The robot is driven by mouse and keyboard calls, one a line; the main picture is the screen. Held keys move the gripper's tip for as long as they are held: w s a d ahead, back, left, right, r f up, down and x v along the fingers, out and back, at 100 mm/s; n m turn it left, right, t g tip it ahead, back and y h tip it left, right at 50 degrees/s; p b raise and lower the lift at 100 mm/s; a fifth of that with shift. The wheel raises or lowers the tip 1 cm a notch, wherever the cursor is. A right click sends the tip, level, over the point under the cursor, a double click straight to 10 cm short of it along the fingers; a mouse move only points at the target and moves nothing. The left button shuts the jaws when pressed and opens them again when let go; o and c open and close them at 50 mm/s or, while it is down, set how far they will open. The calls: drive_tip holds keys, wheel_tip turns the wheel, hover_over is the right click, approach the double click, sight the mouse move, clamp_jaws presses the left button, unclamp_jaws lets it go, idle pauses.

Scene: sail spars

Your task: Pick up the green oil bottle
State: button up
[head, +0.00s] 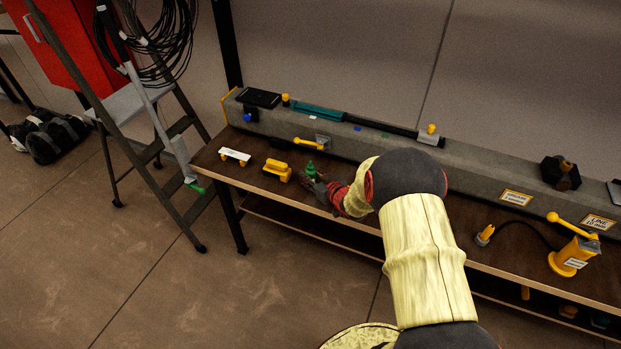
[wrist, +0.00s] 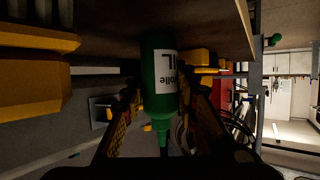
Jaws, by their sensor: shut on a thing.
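The green oil bottle (wrist: 158,85) fills the middle of the wrist view, with a white label and a narrow tip pointing down the picture. My gripper (wrist: 160,125) has a finger on each side of it and is shut on it. The head view does not show clearly whether the bottle touches the bench top. My arm hides part of the bench to the right of it.
A yellow block-shaped tool (head: 277,170) and a white-topped piece (head: 235,156) lie left of the bottle. A stepladder (head: 135,105) stands at the left. A yellow pump (head: 573,257) is at the right.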

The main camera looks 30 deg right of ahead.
drive_tip(key=c, duration=0.5)
drive_tip(key=shift+o, duration=0.2)
